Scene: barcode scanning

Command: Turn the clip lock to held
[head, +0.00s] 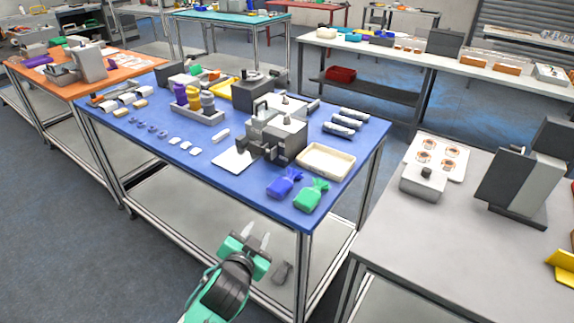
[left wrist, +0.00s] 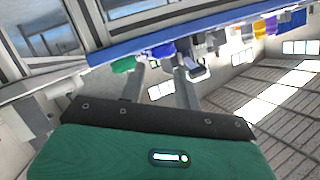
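A grey and white device (head: 285,128) with blocks and a handle stands on the blue table (head: 200,157). I cannot make out for sure which part is the clip lock, or how it is turned. My left gripper (head: 257,235) is in front of the blue table's near edge, apart from the device. Its two fingers are spread with nothing between them. The fingers also show apart in the left wrist view (left wrist: 160,85), with the blue table edge (left wrist: 185,35) beyond them. My right gripper is not in view.
Blue (head: 284,184) and green (head: 310,195) bags lie at the table's near right corner, beside a cream tray (head: 325,161). A white sheet (head: 234,160) lies left of the device. A grey table (head: 400,245) stands to the right. The floor on the left is clear.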

